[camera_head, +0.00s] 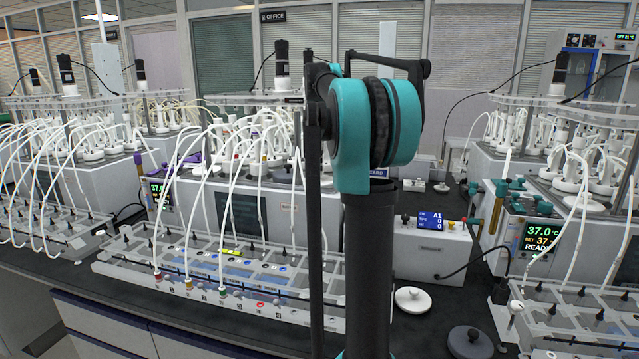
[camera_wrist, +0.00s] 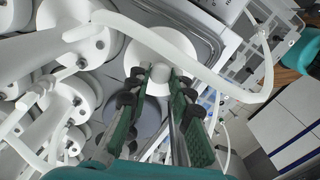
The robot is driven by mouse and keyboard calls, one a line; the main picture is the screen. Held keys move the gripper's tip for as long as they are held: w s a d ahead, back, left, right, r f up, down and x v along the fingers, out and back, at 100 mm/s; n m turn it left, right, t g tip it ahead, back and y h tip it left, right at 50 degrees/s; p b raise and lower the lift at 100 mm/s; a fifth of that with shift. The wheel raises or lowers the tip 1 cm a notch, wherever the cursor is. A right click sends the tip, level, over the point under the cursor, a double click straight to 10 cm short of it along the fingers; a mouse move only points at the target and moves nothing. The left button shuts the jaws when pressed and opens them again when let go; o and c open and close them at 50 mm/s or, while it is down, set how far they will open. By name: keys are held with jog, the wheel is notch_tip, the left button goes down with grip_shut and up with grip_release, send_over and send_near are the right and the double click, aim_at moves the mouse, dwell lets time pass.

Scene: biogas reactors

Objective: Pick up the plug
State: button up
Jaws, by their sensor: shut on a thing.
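The plug (camera_wrist: 160,72) looks like a white round disc with a small knob at its middle. In the wrist view it is at the upper centre, between my fingertips. My gripper (camera_wrist: 160,82) comes up from the bottom of that view, with dark green pads and black finger joints on both sides. It is shut on the plug's knob. A white tube bends across the plug's disc in this view. I cannot tell whether the plug is raised from what lies beneath. In the head view my arm hides the gripper.
Several white bottle tops with tubes crowd the left of the wrist view (camera_wrist: 75,110). In the head view, a clear tube rack (camera_head: 240,265) spans the bench. A white lid (camera_head: 412,299) and a grey lid (camera_head: 470,342) lie at the front. A control unit (camera_head: 432,245) stands behind them.

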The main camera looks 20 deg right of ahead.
grip_shut()
jog(key=shift+s+r, duration=0.25)
jog(key=shift+r, duration=0.2)
notch_tip(320, 180, up, 6)
jog(key=shift+s+r, duration=0.15)
jog(key=shift+r, duration=0.05)
jog(key=s+a, duration=0.2)
jog(key=s, duration=0.7)
jog(key=s+a, duration=0.2)
jog(key=s, duration=0.7)
jog(key=shift+s+f, duration=0.15)
jog(key=shift+s, duration=0.25)
